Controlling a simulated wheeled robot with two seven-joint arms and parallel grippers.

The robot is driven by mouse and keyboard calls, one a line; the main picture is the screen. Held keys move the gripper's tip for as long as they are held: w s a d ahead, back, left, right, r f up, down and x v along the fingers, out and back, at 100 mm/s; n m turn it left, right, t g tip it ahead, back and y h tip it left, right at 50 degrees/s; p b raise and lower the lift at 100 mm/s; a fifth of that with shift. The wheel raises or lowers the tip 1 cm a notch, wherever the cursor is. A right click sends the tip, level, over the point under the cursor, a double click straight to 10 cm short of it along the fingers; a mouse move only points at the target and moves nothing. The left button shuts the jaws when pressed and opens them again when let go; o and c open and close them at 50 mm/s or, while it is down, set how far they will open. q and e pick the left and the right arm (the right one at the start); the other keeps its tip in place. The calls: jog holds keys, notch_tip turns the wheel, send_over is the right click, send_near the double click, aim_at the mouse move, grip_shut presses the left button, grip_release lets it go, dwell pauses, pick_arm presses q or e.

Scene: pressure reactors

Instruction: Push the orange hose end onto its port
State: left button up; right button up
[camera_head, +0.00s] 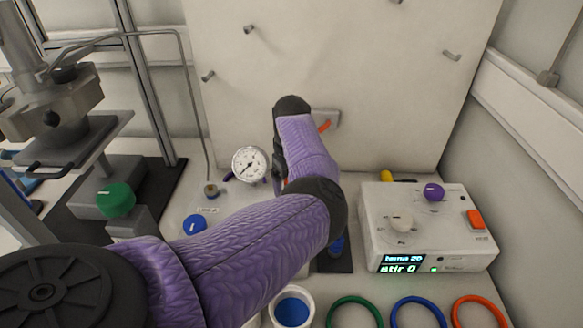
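A short piece of orange (325,126), perhaps the orange hose or its end, shows just right of my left wrist, against a small grey fitting (334,117) on the pale back panel. A sliver of orange also shows lower down beside my wrist. My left arm, in a purple sleeve, reaches in from the lower left and covers most of this area. Only a dark part of my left gripper (279,168) shows past the sleeve. Its fingertips are hidden, so I cannot tell whether it holds the hose end. My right gripper is out of view.
A white stirrer box (430,225) with knobs and a display stands at the right. A pressure gauge (250,164) is left of my wrist. A steel reactor head (50,100) stands at the left. Green (355,306), blue (418,307) and orange (478,307) rings lie in front.

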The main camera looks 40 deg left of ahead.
pick_arm(q)
notch_tip(320, 180, up, 4)
jog(key=shift+f+p, duration=0.15)
jog(key=shift+p, duration=0.65)
notch_tip(320, 180, up, 6)
jog(key=shift+f+p, duration=0.1)
jog(key=shift+p, duration=0.7)
jog(key=shift+r, duration=0.25)
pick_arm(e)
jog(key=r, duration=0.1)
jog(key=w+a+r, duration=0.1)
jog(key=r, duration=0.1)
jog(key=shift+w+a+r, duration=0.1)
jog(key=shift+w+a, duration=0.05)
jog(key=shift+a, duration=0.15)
